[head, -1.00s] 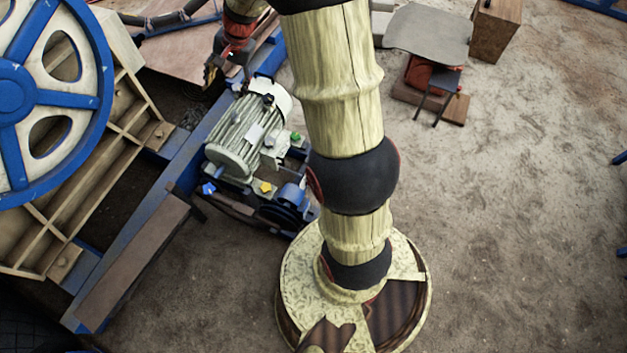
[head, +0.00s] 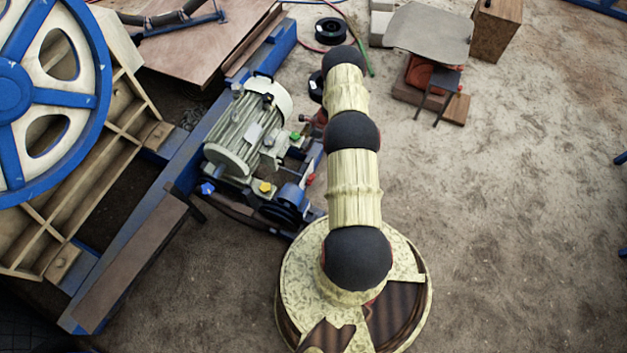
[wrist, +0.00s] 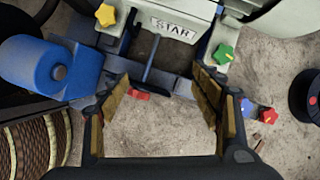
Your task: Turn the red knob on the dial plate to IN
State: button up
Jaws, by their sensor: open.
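My gripper (wrist: 163,98) is open and empty in the wrist view, its two fingers wide apart over the ground beside the motor. A small red piece (wrist: 138,94) shows by the left finger, partly hidden; it also seems to show in the head view (head: 310,179). A red star-shaped knob (wrist: 269,115) is right of the right finger, beside a blue piece (wrist: 246,107). I cannot tell which red part belongs to the dial plate, and no IN mark is readable. In the head view my arm hides most of the gripper.
A pale motor (head: 243,135) stands on the blue frame, with a green knob (wrist: 223,54) and a yellow knob (wrist: 105,14) nearby. A black spool (wrist: 308,101) is at right.

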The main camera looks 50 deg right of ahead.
aim_at(313, 179)
jog(key=s+f+m, duration=0.2)
jog(key=s+f, duration=0.3)
jog(key=f, duration=0.3)
jog(key=s+f+m, duration=0.2)
jog(key=s+f, duration=0.3)
jog(key=f, duration=0.3)
jog(key=b+x, duration=0.1)
jog(key=x, duration=0.1)
jog(key=b+x, duration=0.1)
jog(key=x, duration=0.2)
jog(key=b+x, duration=0.1)
jog(key=x, duration=0.1)
jog(key=shift+s+a+f, duration=0.1)
jog(key=shift+a+f, duration=0.1)
jog(key=shift+a, duration=0.3)
jog(key=shift+a+f+b, duration=0.1)
jog(key=shift+f+b, duration=0.2)
jog(key=shift+b, duration=0.05)
jog(key=c, duration=0.3)
jog(key=c, duration=0.8)
jog(key=shift+c, duration=0.3)
